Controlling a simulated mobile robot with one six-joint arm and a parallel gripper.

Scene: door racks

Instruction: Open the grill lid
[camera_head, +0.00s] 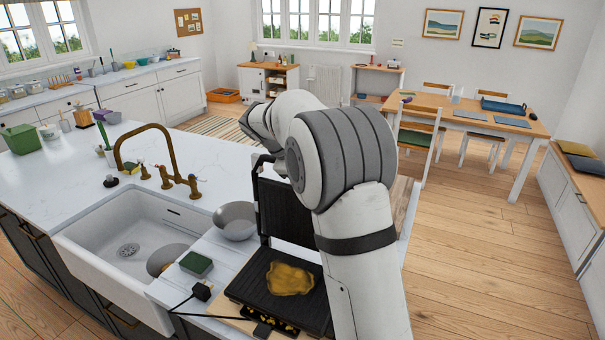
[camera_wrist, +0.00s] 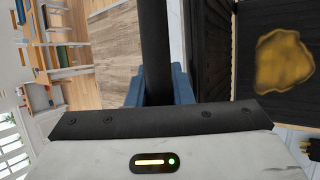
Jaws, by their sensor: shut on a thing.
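The black contact grill stands on the counter with its lid (camera_head: 286,212) raised, close to upright, at the back of the ridged lower plate (camera_head: 252,290). A yellow-brown piece of food (camera_head: 290,278) lies on the lower plate and also shows in the wrist view (camera_wrist: 285,60). In the wrist view my gripper (camera_wrist: 158,88) has its blue fingers on both sides of a dark bar, the lid handle (camera_wrist: 155,40), and is shut on it. The dark ridged lid (camera_wrist: 208,50) is just to the right. In the head view my arm hides the gripper and part of the lid.
A white sink (camera_head: 130,235) with a brass tap (camera_head: 165,165) is left of the grill. A grey bowl (camera_head: 236,220), a green sponge (camera_head: 196,263) and a black plug (camera_head: 202,290) with its cord are close by. The wooden floor (camera_head: 480,260) at right is clear.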

